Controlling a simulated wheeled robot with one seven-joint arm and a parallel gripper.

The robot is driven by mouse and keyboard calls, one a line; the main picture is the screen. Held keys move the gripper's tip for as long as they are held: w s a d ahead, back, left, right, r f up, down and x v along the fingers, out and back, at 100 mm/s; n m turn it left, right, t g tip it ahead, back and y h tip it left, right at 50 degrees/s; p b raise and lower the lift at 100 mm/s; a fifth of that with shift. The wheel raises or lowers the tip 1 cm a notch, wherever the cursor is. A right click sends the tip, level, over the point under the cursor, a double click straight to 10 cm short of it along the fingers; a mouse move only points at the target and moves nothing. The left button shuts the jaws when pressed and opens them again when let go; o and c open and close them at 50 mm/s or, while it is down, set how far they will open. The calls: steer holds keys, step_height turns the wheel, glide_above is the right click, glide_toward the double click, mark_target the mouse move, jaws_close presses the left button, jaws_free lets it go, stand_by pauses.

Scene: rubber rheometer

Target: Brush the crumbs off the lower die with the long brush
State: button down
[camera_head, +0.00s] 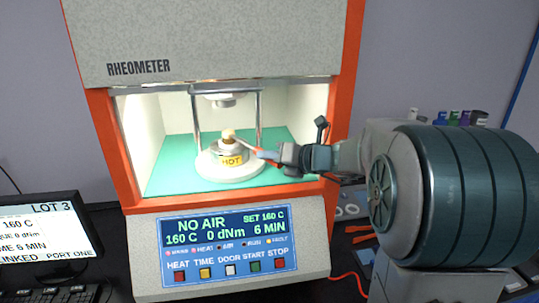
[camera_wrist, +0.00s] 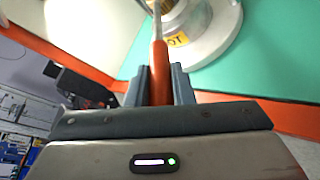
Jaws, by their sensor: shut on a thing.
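The lower die (camera_head: 231,157) sits on a white round base inside the open rheometer chamber, with a yellow HOT label on its front. My gripper (camera_head: 268,155) is at the chamber's front right, shut on the long brush. The brush's orange handle (camera_wrist: 159,72) shows between my fingers in the wrist view, and its thin shaft (camera_head: 249,144) runs up and left toward the die. A round, cream-coloured brush end (camera_head: 228,134) is at the die's top; I cannot tell whether it touches. The crumbs are too small or hidden to make out.
The upper die (camera_head: 224,100) hangs above between two metal posts (camera_head: 195,115). The orange chamber frame (camera_head: 328,150) is close to my gripper. The control panel (camera_head: 230,238) reads NO AIR, 160 C. A monitor (camera_head: 45,235) stands at left.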

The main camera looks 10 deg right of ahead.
steer(key=shift+p, duration=0.3)
steer(key=shift+d, duration=0.6)
stand_by(3.2)
steer(key=shift+r, duration=0.15)
